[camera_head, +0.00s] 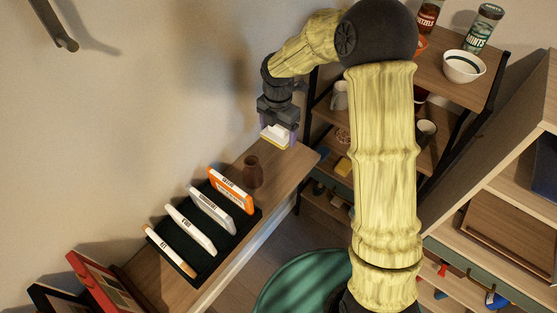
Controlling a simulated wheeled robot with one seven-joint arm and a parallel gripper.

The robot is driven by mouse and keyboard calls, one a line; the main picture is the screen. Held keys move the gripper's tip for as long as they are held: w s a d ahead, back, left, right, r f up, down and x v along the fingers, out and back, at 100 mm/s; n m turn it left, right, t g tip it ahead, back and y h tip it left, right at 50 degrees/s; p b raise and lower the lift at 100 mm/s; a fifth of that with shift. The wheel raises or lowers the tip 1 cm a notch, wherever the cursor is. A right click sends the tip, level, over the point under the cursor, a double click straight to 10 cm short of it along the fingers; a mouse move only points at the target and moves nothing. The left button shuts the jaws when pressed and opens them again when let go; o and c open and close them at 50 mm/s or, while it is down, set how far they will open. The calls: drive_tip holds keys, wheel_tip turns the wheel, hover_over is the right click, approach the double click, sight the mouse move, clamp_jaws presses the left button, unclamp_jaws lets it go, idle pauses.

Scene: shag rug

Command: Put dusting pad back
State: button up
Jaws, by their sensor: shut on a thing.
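My gripper (278,138) points down at the far end of a narrow wooden ledge (289,167) along the wall. Its purple fingers are shut on a small yellow and white block, which looks like the dusting pad (274,137). I cannot tell whether the pad touches the ledge or hangs just above it. The fingers and wrist partly hide the pad.
A brown wooden cup (253,171) stands on the ledge near my gripper. A black rack (262,217) holds several upright cases. Red and black frames (104,283) stand at the lower left. An open shelf unit holds a white bowl (463,67), cans and mugs.

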drive_tip(key=p, duration=0.1)
hover_over(278, 159)
drive_tip(key=shift+f, duration=3.15)
drive_tip(key=shift+f+p, duration=0.4)
drive_tip(key=shift+f, duration=1.5)
drive_tip(key=o, duration=0.9)
drive_tip(key=shift+f, duration=0.1)
